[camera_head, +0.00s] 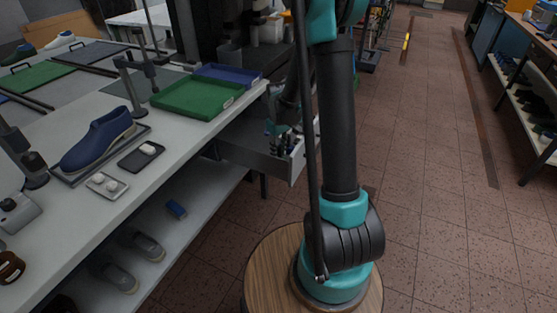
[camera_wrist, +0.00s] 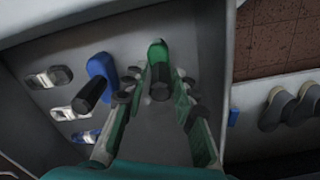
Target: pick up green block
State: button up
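The green block (camera_wrist: 157,49) stands in an open grey drawer in the wrist view, with a dark cylinder-shaped part on its near side. My gripper (camera_wrist: 155,84) is open, with its two green-sided fingers spread to the left and right of the block's line. The block shows between and just beyond the fingertips, and I see no clear contact. The green block cannot be made out there.
A blue block (camera_wrist: 101,66) with a dark part stands left of the green one, near several metal-and-black pieces (camera_wrist: 48,77). The drawer walls are close around. The white workbench (camera_head: 177,137) holds a green tray (camera_head: 198,97) and a blue shoe (camera_head: 97,140).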

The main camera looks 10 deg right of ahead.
grip_shut()
jog(key=shift+r, duration=0.1)
